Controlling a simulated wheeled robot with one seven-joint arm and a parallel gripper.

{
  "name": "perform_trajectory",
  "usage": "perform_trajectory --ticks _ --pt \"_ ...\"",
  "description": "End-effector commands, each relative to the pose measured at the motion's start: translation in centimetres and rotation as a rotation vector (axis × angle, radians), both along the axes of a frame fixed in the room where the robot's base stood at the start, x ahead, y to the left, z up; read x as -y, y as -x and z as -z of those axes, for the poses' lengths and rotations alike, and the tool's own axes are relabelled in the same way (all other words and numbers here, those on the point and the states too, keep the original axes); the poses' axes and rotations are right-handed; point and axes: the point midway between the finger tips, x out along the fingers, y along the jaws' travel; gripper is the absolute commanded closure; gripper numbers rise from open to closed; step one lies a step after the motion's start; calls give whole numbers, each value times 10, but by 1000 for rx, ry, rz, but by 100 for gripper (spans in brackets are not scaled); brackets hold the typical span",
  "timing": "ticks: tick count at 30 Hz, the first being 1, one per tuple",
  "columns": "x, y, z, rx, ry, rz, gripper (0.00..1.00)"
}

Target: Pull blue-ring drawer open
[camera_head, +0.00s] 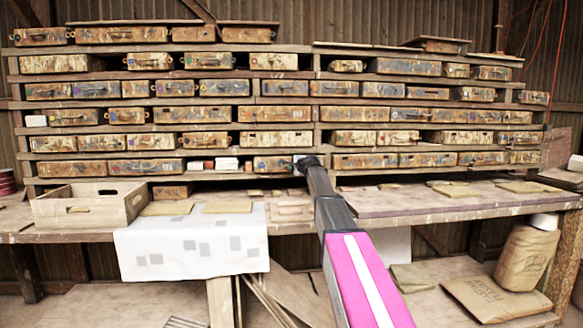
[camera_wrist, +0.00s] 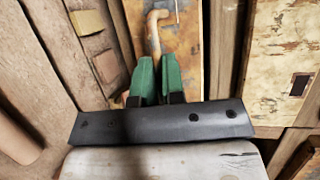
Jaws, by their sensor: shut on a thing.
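My gripper (camera_wrist: 155,75) has green fingers shut on a bent tan handle (camera_wrist: 155,30). The handle is on a worn, yellow-brown drawer front (camera_wrist: 188,60), which stands right behind the fingers. In the head view my gripper (camera_head: 299,161) is at a drawer (camera_head: 270,164) in the lowest row of the rack, just left of the middle post. The end of my arm hides the right part of that drawer. A small bluish mark shows near its left end, but it is too small to tell as a ring. No ring shows in the wrist view.
The rack (camera_head: 318,135) holds several rows of similar worn drawers. Below it is a workbench with a wooden crate (camera_head: 90,208), a white patterned cloth (camera_head: 190,245) and flat tiles (camera_head: 228,206). Another patched drawer front (camera_wrist: 275,70) stands right of my gripper beyond a wooden post.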

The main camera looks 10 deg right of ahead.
Motion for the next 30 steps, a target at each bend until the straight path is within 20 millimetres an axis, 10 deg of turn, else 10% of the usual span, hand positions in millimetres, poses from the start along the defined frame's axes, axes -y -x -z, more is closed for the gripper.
perform_trajectory --ticks 15,30 --pt "-2 132 3 -5 0 -6 100" --pt "-1 186 3 -6 1 -6 100"
